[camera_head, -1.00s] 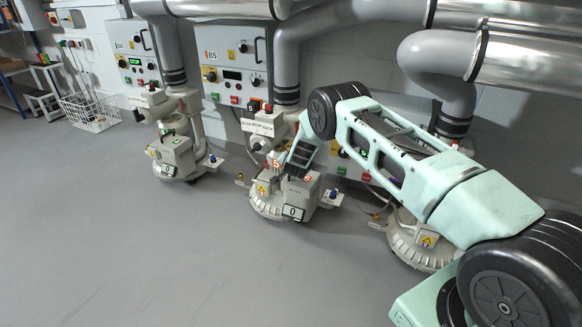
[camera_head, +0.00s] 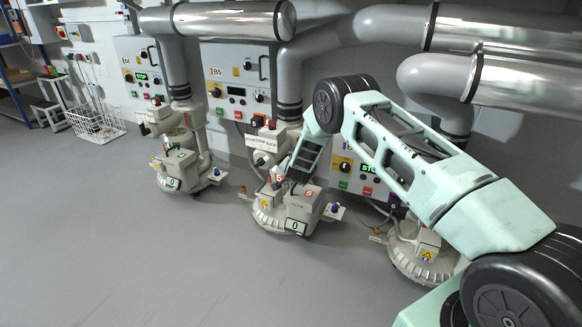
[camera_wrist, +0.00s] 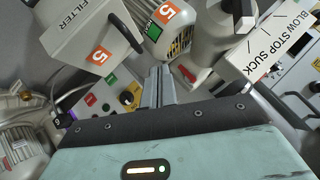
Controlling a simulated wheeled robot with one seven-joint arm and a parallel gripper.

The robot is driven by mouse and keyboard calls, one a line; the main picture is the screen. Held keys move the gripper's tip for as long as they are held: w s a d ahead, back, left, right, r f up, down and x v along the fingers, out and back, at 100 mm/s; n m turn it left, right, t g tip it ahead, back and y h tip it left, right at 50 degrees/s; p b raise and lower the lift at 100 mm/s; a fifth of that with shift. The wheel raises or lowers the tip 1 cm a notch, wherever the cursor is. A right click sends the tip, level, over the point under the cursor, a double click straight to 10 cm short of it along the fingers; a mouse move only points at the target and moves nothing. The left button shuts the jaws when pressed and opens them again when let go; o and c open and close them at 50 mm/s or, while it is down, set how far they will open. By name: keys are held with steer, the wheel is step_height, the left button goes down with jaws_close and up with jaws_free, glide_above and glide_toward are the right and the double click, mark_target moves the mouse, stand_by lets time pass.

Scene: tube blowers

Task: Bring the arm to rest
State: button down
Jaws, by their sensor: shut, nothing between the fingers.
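My arm reaches from the lower right of the head view, with its wrist bent down towards the middle blower (camera_head: 290,208). My gripper (camera_wrist: 158,72) is shut and empty; its two fingers lie together in the wrist view. In the head view the fingertips are hard to make out against the blower. In the wrist view the filter box (camera_wrist: 88,38), marked with an orange 5, is to the left of the fingers. A motor (camera_wrist: 165,25) with a green label and an orange 5 is just beyond them. A BLOW STOP SUCK plate (camera_wrist: 268,42) is at the right.
Control box B5 (camera_head: 232,88) and grey pipes (camera_head: 288,70) stand behind the middle blower. Another blower (camera_head: 182,165) stands to the left and one (camera_head: 415,250) to the right, partly behind my arm. A white wire basket (camera_head: 95,123) is far left. The floor in front is clear.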

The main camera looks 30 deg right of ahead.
steer(key=s+a+r+p, duration=0.1)
steer(key=s+a+r, duration=0.1)
steer(key=s+r, duration=0.1)
steer(key=shift+s+a+r, duration=0.25)
steer(key=shift+a+r, duration=0.15)
steer(key=shift+r, duration=0.45)
